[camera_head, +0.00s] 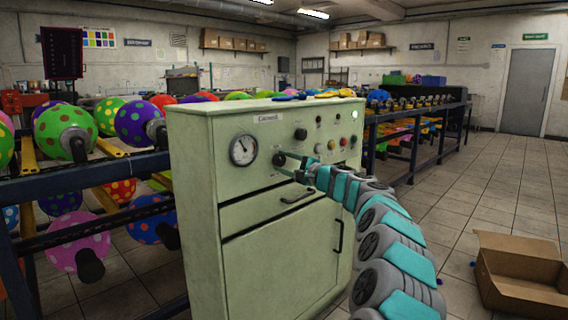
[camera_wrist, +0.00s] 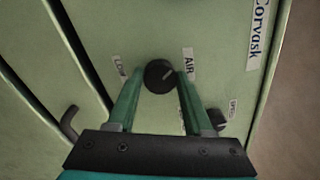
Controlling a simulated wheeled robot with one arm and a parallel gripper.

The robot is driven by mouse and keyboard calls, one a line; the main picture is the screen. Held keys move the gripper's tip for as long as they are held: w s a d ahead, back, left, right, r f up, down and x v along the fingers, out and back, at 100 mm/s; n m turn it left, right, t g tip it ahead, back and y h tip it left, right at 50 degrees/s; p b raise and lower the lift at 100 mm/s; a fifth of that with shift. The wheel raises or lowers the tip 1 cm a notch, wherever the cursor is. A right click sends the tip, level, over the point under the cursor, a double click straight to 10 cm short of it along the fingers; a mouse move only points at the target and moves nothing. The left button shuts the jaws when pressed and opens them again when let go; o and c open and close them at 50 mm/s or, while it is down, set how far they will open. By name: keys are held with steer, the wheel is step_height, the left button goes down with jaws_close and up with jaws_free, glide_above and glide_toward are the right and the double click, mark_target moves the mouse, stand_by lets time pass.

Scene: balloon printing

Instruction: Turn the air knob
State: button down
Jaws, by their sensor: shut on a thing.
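The air knob (camera_wrist: 159,76) is a round black knob with a pale pointer line, beside the "AIR" label on the pale green machine panel. In the wrist view my gripper (camera_wrist: 158,80) has its two green fingers on either side of the knob, shut on it. In the head view my gripper (camera_head: 290,165) reaches the front panel of the machine (camera_head: 245,200) from the right. The knob shows there as a small dark shape (camera_head: 280,159) partly behind the fingers.
A pressure gauge (camera_head: 243,150) sits left of the knob, and another black knob (camera_head: 301,134) is above. A drawer handle (camera_head: 297,196) and a door handle (camera_head: 339,236) stick out below. Balloon racks (camera_head: 120,160) stand behind. An open cardboard box (camera_head: 520,275) lies on the floor at right.

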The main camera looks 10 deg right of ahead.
steer(key=shift+c, duration=1.5)
jaws_free()
steer(key=shift+d, duration=0.1)
steer(key=b+v, duration=0.1)
steer(key=v, duration=0.6)
steer(key=shift+s+d, duration=0.25)
steer(key=shift+s, duration=0.05)
